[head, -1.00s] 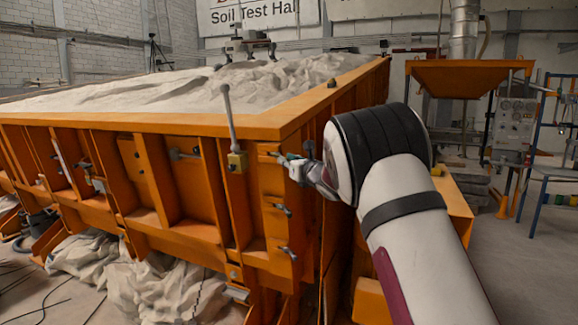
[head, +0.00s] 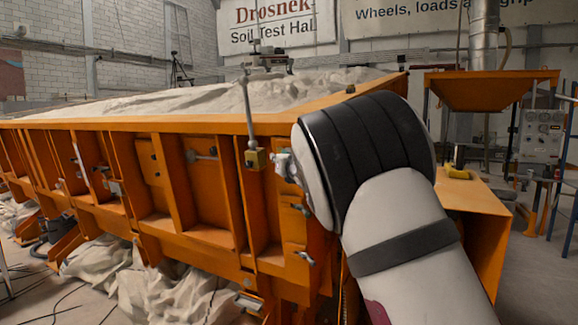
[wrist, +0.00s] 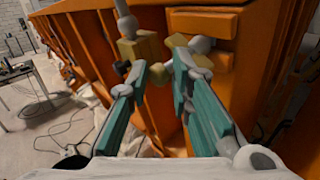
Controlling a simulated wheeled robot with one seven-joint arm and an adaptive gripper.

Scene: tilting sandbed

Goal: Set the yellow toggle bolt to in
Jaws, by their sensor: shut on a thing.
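In the head view my gripper (head: 284,166) is at the upper part of the panel, and my own wrist hides most of the bolt there.
A yellow block (head: 255,159) with a long upright grey lever (head: 248,110) stands close left of my gripper. Grey-handled bolts (head: 303,210) sit lower on the panel. The sand-filled orange tank (head: 150,122) has protruding ribs. An orange bench (head: 470,195) stands right.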

